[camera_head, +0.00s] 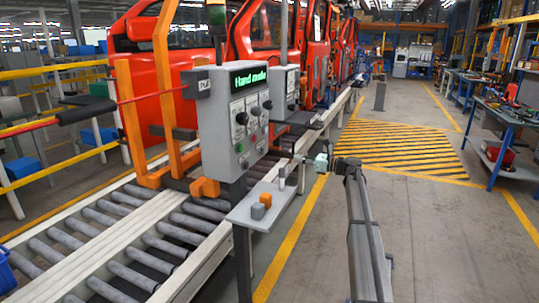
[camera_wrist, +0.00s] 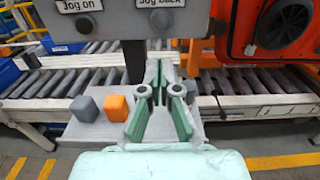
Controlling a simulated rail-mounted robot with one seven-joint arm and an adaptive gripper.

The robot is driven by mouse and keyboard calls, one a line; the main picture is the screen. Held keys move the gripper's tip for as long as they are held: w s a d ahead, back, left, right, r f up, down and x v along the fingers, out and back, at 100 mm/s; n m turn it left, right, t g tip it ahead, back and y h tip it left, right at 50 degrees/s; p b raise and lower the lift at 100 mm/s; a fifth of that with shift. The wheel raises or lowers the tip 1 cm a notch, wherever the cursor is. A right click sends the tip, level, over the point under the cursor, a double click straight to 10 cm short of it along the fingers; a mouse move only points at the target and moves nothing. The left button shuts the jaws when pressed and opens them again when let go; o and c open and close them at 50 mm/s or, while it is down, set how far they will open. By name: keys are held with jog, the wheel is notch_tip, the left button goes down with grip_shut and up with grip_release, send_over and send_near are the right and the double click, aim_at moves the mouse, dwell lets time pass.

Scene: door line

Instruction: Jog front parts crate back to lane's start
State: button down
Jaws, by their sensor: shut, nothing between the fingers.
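A blue crate (camera_head: 6,272) shows in part at the left edge of the head view, on the roller lane (camera_head: 70,245). Blue bins also show at the left of the wrist view (camera_wrist: 8,72). The grey control panel (camera_head: 245,125) has a lit green display whose text begins with "Hand". In the wrist view, the "Jog on" button (camera_wrist: 85,24) and the "Jog back" button (camera_wrist: 160,20) are at the top. My gripper (camera_head: 322,163) is to the right of the panel in the head view. In the wrist view my gripper (camera_wrist: 159,80) is shut and empty, below the "Jog back" button.
A small shelf (camera_head: 245,215) under the panel carries a grey block (camera_wrist: 86,108), an orange block (camera_wrist: 116,106) and a grey upright pin (camera_head: 282,178). Red door frames (camera_head: 150,80) stand along the line behind the panel.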

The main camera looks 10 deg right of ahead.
jog(key=shift+r, duration=0.2)
jog(key=shift+w, duration=0.1)
jog(key=p, duration=0.4)
send_near(263, 152)
jog(key=x, duration=0.5)
jog(key=shift+w+a, duration=0.2)
jog(key=shift+w, duration=0.2)
jog(key=shift+w+a, duration=0.4)
jog(key=shift+a, duration=0.2)
